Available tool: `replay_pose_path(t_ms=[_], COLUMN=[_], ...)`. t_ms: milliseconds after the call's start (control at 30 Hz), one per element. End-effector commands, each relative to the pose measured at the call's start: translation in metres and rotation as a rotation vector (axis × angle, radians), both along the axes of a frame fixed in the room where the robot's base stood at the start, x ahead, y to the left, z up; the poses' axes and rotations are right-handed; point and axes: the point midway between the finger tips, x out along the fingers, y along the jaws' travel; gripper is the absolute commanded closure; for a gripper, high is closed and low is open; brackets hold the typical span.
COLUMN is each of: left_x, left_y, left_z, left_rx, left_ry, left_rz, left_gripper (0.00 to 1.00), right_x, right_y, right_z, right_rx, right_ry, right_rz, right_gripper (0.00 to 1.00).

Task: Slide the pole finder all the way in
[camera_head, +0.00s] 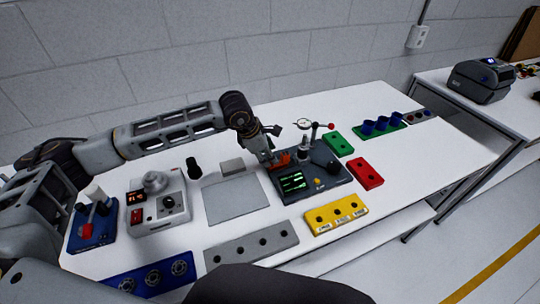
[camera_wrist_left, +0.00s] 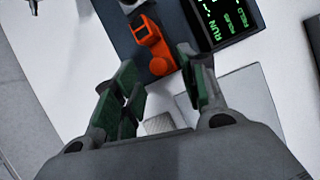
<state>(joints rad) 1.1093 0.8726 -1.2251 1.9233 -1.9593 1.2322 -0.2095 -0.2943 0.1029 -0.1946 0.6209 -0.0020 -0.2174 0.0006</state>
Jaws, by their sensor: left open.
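The orange pole finder (camera_head: 282,159) sits on the dark test station (camera_head: 328,185), beside its green-lit screen (camera_head: 293,181). The left wrist view shows it as an orange block (camera_wrist_left: 147,32) with a rounded orange knob (camera_wrist_left: 160,66) at its near end. My left gripper (camera_head: 268,160) is at the station's left edge, pointing down beside the pole finder. In the left wrist view its green-padded fingers (camera_wrist_left: 160,76) are open, one on either side of the knob's near end. I cannot tell whether either finger touches it. My right gripper is not in view.
A dial gauge (camera_head: 303,124) and a red-tipped lever (camera_head: 330,126) rise at the station's back. A grey mat (camera_head: 235,203) lies to its left, with a small grey block (camera_head: 232,167) behind. Green, red and yellow trays (camera_head: 337,214) lie around the station.

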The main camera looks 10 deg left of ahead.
Motion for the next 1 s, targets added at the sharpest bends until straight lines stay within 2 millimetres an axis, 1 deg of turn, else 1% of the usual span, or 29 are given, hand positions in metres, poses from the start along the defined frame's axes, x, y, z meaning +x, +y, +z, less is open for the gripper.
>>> replay_pose_path(t_ms=[33,100,200,600,900,933,1000], left_x=[0.002,0.004,0.006,0.007,0.007,0.007,0.007], left_y=[-0.002,-0.004,-0.005,-0.006,-0.006,-0.006,-0.006], left_z=[-0.004,-0.010,-0.016,-0.020,-0.019,-0.019,-0.019], left_rx=[-0.001,0.000,0.001,-0.001,0.001,0.001,0.000], left_ry=[0.001,0.000,0.000,-0.001,-0.001,-0.001,-0.001], left_rz=[-0.001,0.000,0.000,-0.001,-0.001,-0.001,0.000], left_gripper=[0.58,0.58,0.58,0.58,0.96,1.00,1.00], right_x=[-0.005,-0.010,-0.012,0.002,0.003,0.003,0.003], right_y=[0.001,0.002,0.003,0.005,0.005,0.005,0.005], right_z=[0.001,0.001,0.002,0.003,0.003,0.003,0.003], right_rx=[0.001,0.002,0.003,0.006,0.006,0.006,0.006], right_ry=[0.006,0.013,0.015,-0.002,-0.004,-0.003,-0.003], right_rz=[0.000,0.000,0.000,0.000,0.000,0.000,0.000], right_gripper=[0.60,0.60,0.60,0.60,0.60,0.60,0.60])
